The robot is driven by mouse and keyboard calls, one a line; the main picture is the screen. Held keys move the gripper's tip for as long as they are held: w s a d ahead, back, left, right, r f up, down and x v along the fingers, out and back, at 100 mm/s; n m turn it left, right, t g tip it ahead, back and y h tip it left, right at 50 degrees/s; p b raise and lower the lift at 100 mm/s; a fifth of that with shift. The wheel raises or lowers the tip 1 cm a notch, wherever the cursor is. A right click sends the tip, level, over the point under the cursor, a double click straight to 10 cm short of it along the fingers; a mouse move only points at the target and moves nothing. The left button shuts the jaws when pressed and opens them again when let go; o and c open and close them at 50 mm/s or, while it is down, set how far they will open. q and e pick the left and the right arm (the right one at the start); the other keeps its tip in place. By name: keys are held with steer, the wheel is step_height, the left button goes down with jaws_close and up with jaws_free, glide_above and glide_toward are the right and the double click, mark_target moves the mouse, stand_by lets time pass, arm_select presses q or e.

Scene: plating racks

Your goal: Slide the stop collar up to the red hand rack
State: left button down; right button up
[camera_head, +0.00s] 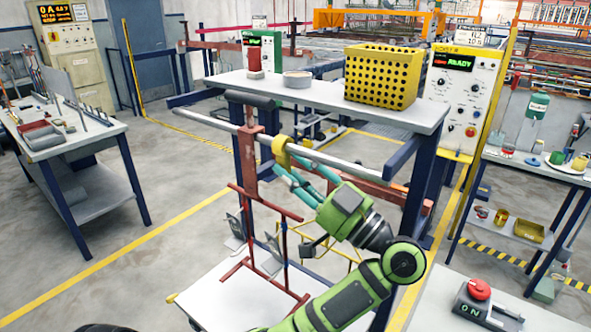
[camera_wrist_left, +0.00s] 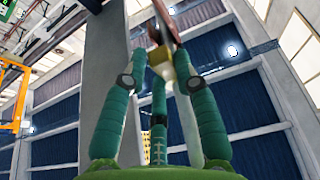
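The yellow stop collar (camera_head: 281,152) sits around the pale horizontal bar (camera_head: 330,160), a short way to the right of the red hand rack (camera_head: 250,158). A small gap of bare bar shows between them. The rack hangs from the bar, its red frame reaching down. My left gripper (camera_head: 286,168) has its teal fingers at the collar, from below and to the right. In the left wrist view a blurred yellow piece, likely the collar (camera_wrist_left: 165,66), lies between the fingertips. Whether the fingers press on it is unclear. My right gripper is not in view.
A grey table (camera_head: 300,92) behind the bar carries a yellow perforated basket (camera_head: 383,78), a red cylinder (camera_head: 254,60) and a round dish (camera_head: 297,79). A white board (camera_head: 215,290) lies below the rack. A red stop button (camera_head: 479,289) is at lower right.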

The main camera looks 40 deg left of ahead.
arm_select(q)
steer(key=shift+a+r, duration=0.1)
steer(key=shift+a, duration=0.15)
steer(key=a, duration=0.1)
steer(key=a+p, duration=0.1)
steer(key=a, duration=0.1)
steer(key=shift+s+a, duration=0.25)
steer(key=shift+a, duration=0.05)
steer(key=c, duration=0.9)
jaws_free()
steer(key=shift+d, duration=0.15)
steer(key=shift+c, duration=0.2)
steer(key=v, duration=1.2)
